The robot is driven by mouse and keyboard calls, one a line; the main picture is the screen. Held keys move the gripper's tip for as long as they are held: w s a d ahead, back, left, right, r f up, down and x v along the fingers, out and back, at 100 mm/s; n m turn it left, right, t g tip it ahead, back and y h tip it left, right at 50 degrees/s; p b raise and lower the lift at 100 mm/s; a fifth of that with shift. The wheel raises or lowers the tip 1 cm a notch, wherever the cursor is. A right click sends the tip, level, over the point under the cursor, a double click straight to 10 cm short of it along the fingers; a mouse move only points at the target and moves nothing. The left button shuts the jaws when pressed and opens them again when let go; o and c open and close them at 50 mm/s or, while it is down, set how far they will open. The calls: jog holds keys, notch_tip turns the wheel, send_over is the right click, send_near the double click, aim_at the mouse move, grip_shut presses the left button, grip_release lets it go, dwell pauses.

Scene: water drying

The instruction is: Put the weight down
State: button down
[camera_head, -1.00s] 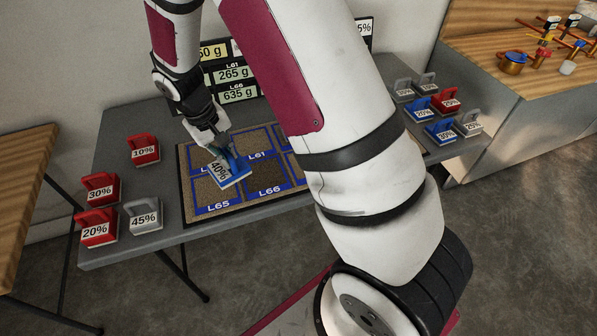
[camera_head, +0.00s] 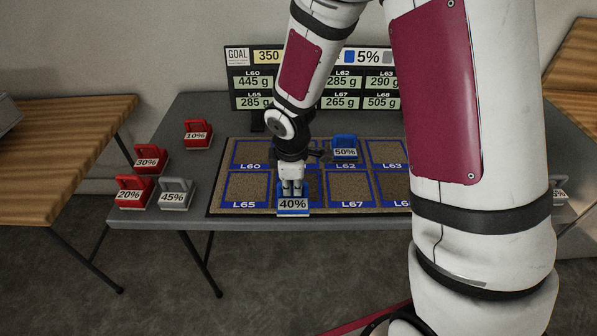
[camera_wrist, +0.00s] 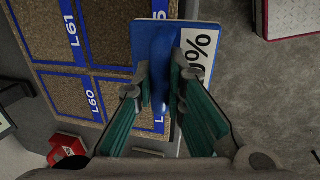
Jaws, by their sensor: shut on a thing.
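The blue 40% weight (camera_head: 292,207) hangs in my gripper (camera_head: 291,187), label facing the head camera. In the head view it covers the front cell between L65 and L67, at the front edge of the cork board (camera_head: 233,203). In the wrist view the weight (camera_wrist: 143,38) is large and close, and my gripper (camera_wrist: 160,88) is shut on its blue handle. There the labelled side reaches past the board's edge, over the floor. I cannot tell how high it is above the board.
A blue 50% weight (camera_head: 345,150) stands on L62. Red 10% (camera_head: 198,135), 30% (camera_head: 150,158) and 20% (camera_head: 133,190) weights and a grey 45% weight (camera_head: 175,194) stand left of the board. A screen (camera_head: 253,78) with gram readings stands behind.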

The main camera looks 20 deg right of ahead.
jog(key=shift+w+d+f, duration=0.7)
jog(key=shift+w, duration=0.7)
jog(key=shift+w+d+f, duration=0.65)
jog(key=shift+w+f, duration=0.1)
jog(key=shift+w, duration=0.6)
jog(key=shift+w+d+f, duration=0.7)
jog(key=shift+w, duration=0.7)
jog(key=shift+f, duration=0.1)
jog(key=c, duration=1.6)
grip_release()
jog(key=shift+c, duration=0.2)
